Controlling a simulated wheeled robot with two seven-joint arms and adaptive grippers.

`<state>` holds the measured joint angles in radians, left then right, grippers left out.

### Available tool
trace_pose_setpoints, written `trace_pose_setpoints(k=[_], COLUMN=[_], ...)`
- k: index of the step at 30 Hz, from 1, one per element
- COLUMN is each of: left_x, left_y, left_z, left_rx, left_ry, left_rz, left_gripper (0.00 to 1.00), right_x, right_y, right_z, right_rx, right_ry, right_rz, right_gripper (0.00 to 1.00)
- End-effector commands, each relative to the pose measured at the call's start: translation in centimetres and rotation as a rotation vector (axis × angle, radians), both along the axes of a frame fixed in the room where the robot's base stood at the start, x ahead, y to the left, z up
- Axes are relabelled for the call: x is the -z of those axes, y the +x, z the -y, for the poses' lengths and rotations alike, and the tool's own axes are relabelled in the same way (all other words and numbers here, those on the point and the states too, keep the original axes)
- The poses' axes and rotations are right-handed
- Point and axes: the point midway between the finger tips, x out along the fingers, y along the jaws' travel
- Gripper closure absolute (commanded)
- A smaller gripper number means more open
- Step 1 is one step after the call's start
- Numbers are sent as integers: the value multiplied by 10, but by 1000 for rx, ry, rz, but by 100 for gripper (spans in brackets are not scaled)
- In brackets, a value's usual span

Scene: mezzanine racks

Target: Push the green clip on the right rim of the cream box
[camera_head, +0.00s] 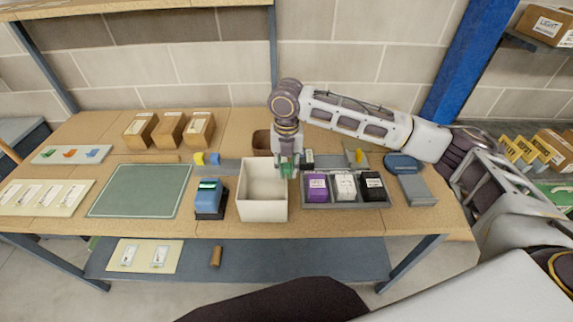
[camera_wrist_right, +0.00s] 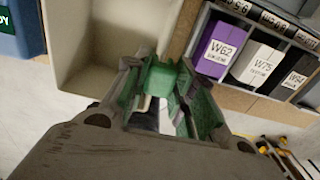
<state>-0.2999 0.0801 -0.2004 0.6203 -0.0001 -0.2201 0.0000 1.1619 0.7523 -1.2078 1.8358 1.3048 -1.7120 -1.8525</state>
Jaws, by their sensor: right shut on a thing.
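The cream box (camera_head: 263,211) stands open and empty near the front middle of the table. In the right wrist view its inside and pale wall (camera_wrist_right: 100,35) show at the upper left. My right gripper (camera_head: 288,168) points down at the box's right rim. In the right wrist view its fingers (camera_wrist_right: 160,92) are closed around the green clip (camera_wrist_right: 159,76), which sits at that rim. The fingers hide part of the clip, so how far down it sits cannot be told. My left gripper is not in view.
Right of the box, a grey tray (camera_head: 331,206) holds a purple bin (camera_head: 315,188), a white bin and a black bin. A blue dispenser (camera_head: 210,196) stands left of the box. A brown container (camera_head: 262,140) is behind it. A green mat (camera_head: 139,191) leaves free room at left.

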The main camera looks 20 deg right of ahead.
Motion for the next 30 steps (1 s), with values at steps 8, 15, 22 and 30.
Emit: trace_pose_setpoints(k=[8, 15, 22, 30], left_x=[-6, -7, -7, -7], left_y=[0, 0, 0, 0], left_z=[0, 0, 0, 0], left_rx=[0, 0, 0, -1], left_ry=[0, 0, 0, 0], left_rz=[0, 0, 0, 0], left_gripper=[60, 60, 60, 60], right_x=[1, 2, 2, 2], right_y=[0, 0, 0, 0], right_z=[0, 0, 0, 0], right_rx=[0, 0, 0, 0], right_ry=[-1, 0, 0, 0], right_rz=[0, 1, 0, 0], right_gripper=[86, 86, 86, 86])
